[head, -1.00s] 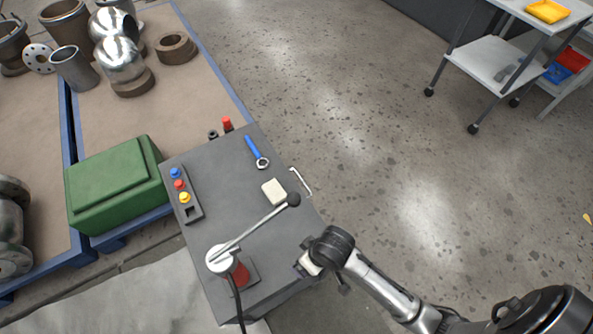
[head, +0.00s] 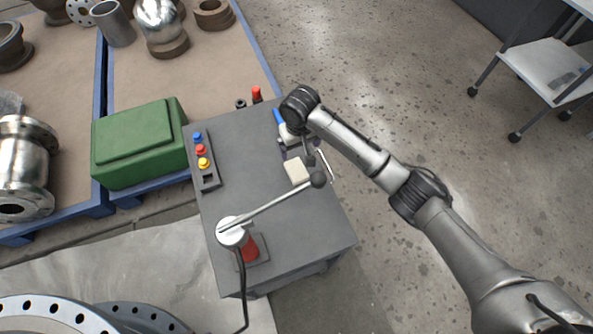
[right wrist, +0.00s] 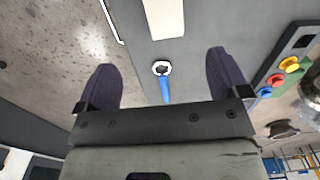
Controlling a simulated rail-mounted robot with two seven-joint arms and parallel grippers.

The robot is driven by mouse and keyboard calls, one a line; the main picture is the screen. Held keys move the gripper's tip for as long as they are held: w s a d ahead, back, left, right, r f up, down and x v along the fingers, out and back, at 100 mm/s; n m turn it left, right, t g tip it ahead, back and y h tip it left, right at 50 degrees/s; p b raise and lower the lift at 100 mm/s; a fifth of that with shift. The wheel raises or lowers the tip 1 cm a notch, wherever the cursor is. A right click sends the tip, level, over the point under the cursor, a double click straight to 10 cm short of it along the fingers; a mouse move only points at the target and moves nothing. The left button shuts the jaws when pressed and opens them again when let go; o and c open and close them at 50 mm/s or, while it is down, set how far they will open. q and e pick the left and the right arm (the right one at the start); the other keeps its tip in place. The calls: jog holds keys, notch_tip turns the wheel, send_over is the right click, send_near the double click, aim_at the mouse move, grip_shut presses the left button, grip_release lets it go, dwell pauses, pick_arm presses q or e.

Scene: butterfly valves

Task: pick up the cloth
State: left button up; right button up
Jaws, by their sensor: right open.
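The cloth (head: 297,171) is a small cream folded block lying flat on the grey cart top, beside the black knob of the lever. In the right wrist view the cloth (right wrist: 164,18) shows at the top edge, partly cut off, beyond the fingertips. My right gripper (head: 294,150) is over the cart, just behind the cloth in the head view. Its two dark fingers (right wrist: 162,66) are apart with nothing held between them; the blue wrench shows in the gap, on the cart below. My left gripper is not in view.
The blue wrench (right wrist: 164,88) lies on the cart top (head: 240,140). A lever tool (head: 270,205) with a black knob stands close to the cloth. A button box (head: 204,160) is at the left, a red-capped item (head: 257,95) at the back. A green case (head: 140,142) stands left of the cart.

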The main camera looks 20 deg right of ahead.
jog(key=b, duration=0.3)
send_over(296, 169)
jog(key=f, duration=0.5)
jog(key=d+f, duration=0.1)
jog(key=f, duration=0.2)
jog(key=shift+f, duration=0.15)
jog(key=f+b, duration=0.1)
jog(key=f, duration=0.1)
jog(key=a+f+b, duration=0.1)
jog(key=f+b, duration=0.1)
jog(key=shift+f, duration=0.65)
jog(key=shift+d, duration=0.1)
jog(key=shift+c, duration=0.7)
jog(key=c, duration=0.9)
jog(key=shift+o, duration=0.2)
jog(key=shift+r, duration=0.1)
